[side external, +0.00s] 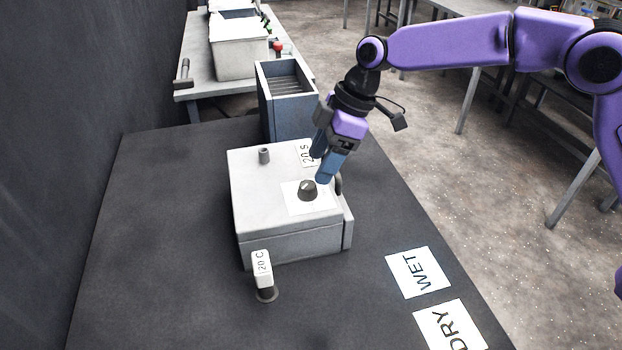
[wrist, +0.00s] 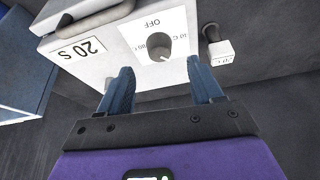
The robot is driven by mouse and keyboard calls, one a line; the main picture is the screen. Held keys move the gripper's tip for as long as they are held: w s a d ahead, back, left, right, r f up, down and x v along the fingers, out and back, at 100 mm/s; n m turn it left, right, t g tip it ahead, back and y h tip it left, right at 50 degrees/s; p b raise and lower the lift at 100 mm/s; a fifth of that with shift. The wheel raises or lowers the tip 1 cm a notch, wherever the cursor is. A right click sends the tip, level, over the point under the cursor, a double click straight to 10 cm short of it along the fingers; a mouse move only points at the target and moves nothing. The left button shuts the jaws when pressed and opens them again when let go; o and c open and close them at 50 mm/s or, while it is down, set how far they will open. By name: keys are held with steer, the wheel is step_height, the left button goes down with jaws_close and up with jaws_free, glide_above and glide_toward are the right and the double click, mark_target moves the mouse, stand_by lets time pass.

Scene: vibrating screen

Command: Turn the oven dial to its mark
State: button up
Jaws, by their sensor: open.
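The oven (side external: 280,235) is a white box on the dark table. Its dial (side external: 308,190) is a dark grey knob on a white label on the oven's top. In the wrist view the dial (wrist: 157,47) has a pale pointer line, and the label (wrist: 135,35) reads "OFF" with temperature markings, partly unreadable. My gripper (side external: 322,168) has blue fingers and is just above and behind the dial in the side view. In the wrist view my gripper (wrist: 160,82) is open, with the dial beyond the gap between its fingertips and nothing held.
A "20 S" card (side external: 306,153) and a small grey post (side external: 264,156) are on the oven. A "20 C" tag on a stand (side external: 263,272) is in front. A blue-grey bin (side external: 287,100) stands behind. "WET" (side external: 418,272) and "DRY" (side external: 450,328) cards lie right.

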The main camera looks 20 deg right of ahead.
mark_target(310, 185)
steer(key=x, duration=0.5)
steer(key=shift+a+f, duration=0.15)
steer(key=shift+f, duration=0.2)
steer(key=c, duration=1)
steer(key=shift+m, duration=0.4)
steer(key=m+t, duration=0.1)
steer(key=m, duration=0.1)
steer(key=shift+s+m, duration=0.1)
steer(key=shift+m, duration=0.2)
steer(key=shift+m+t+h, duration=0.6)
steer(key=shift+m+t, duration=0.2)
steer(key=shift+m, duration=1.2)
steer(key=shift+s, duration=0.1)
